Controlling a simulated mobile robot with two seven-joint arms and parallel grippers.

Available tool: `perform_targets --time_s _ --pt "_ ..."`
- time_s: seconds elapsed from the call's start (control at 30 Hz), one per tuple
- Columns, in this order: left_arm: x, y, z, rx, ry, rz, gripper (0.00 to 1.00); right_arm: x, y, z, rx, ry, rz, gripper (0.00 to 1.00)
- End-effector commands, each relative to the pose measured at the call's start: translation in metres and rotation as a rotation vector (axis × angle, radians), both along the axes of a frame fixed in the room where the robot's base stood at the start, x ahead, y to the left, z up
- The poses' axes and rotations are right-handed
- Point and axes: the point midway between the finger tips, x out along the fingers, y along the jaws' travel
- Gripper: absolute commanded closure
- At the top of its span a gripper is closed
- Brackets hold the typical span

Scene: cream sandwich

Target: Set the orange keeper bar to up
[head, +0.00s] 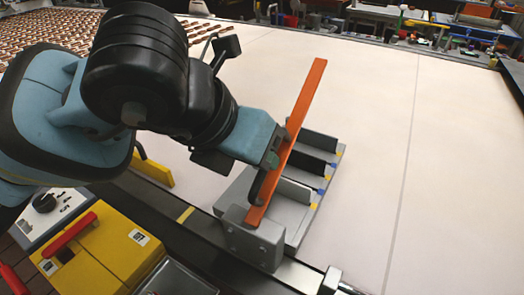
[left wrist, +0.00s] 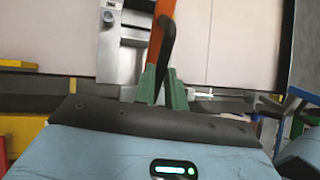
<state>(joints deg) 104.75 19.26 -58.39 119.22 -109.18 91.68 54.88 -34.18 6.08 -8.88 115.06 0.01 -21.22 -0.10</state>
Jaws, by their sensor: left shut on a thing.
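The orange keeper bar (head: 299,108) is long and flat. Its near end meets a grey block (head: 252,240) on a grey fixture with upright dividers (head: 316,143). The bar slants from that block toward the upper right, and its far end shows well beyond the dividers, seemingly raised above them. How steeply it stands I cannot tell. My left gripper (head: 271,168) is shut on the bar near its lower part. In the left wrist view the green fingers (left wrist: 162,90) close at the orange bar (left wrist: 155,45), with a dark curved piece in front. My right gripper is not in view.
A pale belt surface (head: 370,150) spreads clear to the right of the fixture. A yellow box with a red handle (head: 95,262) stands at the lower left, beside a panel with a black knob (head: 44,203). Rows of brown pieces (head: 50,32) lie at the upper left.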

Motion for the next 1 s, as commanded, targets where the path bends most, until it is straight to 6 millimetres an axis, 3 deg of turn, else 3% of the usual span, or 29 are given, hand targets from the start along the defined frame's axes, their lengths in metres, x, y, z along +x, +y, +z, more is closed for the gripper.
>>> perform_targets --time_s 0.4,0.43,0.6,1.0 --pt "-0.0003 0.0004 0.0012 -0.006 -0.009 0.0 1.0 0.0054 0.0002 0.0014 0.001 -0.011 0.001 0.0" --pt "-0.0003 0.0004 0.0012 -0.006 -0.009 0.0 0.85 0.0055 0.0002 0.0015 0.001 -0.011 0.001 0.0" --pt "-0.0005 0.0004 0.0009 -0.004 -0.008 0.0 0.66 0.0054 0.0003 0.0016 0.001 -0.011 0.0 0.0" --pt "-0.0041 0.0058 0.0096 -0.005 -0.009 0.001 0.66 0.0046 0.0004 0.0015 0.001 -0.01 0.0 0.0"
